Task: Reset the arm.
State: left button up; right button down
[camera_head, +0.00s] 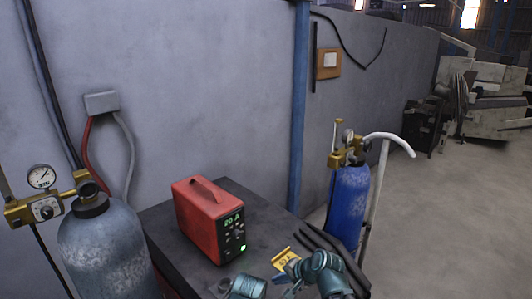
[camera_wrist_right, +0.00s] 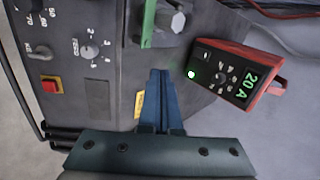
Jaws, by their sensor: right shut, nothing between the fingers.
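My right gripper (camera_wrist_right: 160,74) is in the middle of the wrist view, with its two blue fingers together and nothing between them. The fingers are in front of a dark grey machine panel, beside a yellow label (camera_wrist_right: 139,104). In the head view the teal right arm (camera_head: 322,272) shows at the bottom edge, near the yellow label (camera_head: 285,257); the gripper there is small and partly cut off. My left gripper does not show.
A red power unit (camera_head: 204,222) reading 20 A stands on a dark top (camera_head: 168,220). A grey-blue cylinder (camera_head: 103,250) stands left and a blue cylinder (camera_head: 348,205) right. The wrist view shows a red button (camera_wrist_right: 49,85) and green bracket (camera_wrist_right: 148,24). Floor (camera_head: 455,220) at right is clear.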

jog(key=s+f+n+g+h+b, duration=0.2)
jog(key=s+f+b, duration=0.3)
jog(key=f, duration=0.3)
jog(key=s+d+f+n+g+h+b, duration=0.1)
jog(key=s+f+n+g+h+b, duration=0.1)
jog(key=s+f+n+b, duration=0.3)
jog(key=s+f+n+g+h+b, duration=0.1)
jog(key=s+f+n+b, duration=0.3)
jog(key=f, duration=0.7)
jog(key=shift+s+d+f+g+h+b, duration=0.2)
jog(key=shift+s+h+b, duration=0.4)
jog(key=shift+b, duration=0.6)
jog(key=shift+s+d+f+g+h+b, duration=0.1)
jog(key=shift+s+d+g+h+b, duration=0.15)
jog(key=shift+s+b, duration=0.75)
jog(key=shift+f+h+b, duration=0.1)
jog(key=shift+h+b, duration=0.15)
jog(key=shift+b, duration=0.05)
jog(key=shift+s+d+n, duration=0.1)
jog(key=shift+d+n, duration=0.05)
jog(key=shift+n, duration=0.15)
